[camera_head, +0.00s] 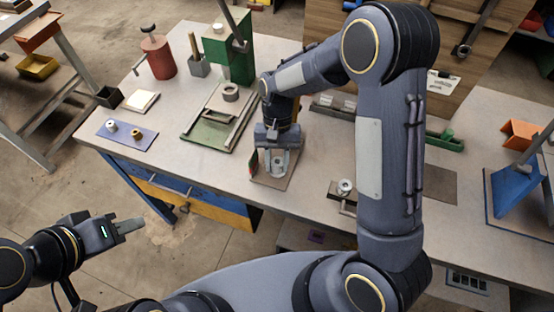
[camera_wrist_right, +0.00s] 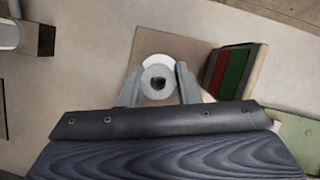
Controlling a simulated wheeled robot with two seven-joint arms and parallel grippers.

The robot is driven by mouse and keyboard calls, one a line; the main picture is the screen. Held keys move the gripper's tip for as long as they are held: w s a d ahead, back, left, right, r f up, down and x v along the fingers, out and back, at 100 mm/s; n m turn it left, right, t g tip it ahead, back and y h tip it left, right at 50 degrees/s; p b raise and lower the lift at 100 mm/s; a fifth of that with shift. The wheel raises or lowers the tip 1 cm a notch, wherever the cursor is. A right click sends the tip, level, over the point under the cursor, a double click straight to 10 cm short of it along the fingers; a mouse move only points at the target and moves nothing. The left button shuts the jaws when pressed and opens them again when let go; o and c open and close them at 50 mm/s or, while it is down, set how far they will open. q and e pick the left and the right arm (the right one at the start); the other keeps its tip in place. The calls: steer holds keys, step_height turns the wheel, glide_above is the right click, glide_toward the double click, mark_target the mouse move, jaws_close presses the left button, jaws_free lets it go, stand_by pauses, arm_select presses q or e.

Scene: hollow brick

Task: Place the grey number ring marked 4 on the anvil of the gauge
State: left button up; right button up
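A round grey ring (camera_wrist_right: 157,81) with a dark hole sits between the fingers of my right gripper (camera_wrist_right: 160,72), which look closed on its sides; any number on it cannot be read. A pale round piece (camera_wrist_right: 154,61), perhaps the gauge's anvil, shows partly behind the ring. It stands on a brown base plate (camera_wrist_right: 195,45) beside a red and green panel (camera_wrist_right: 235,70). In the head view my right gripper (camera_head: 276,165) is low over that base plate (camera_head: 262,183). My left gripper (camera_head: 130,227) is empty, off the table's front; its finger gap is unclear.
A green tray (camera_head: 208,133) with a grey ring (camera_head: 231,92) lies left of the right gripper. A purple plate (camera_head: 127,135) holds small round pieces. A red can (camera_head: 158,58) and a green press (camera_head: 238,60) stand behind. A small fixture (camera_head: 342,196) is to the right.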

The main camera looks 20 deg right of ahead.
steer(key=o, duration=0.5)
steer(key=shift+c, duration=0.2)
steer(key=shift+r, duration=0.3)
steer(key=v, duration=1.2)
steer(key=shift+b, duration=0.4)
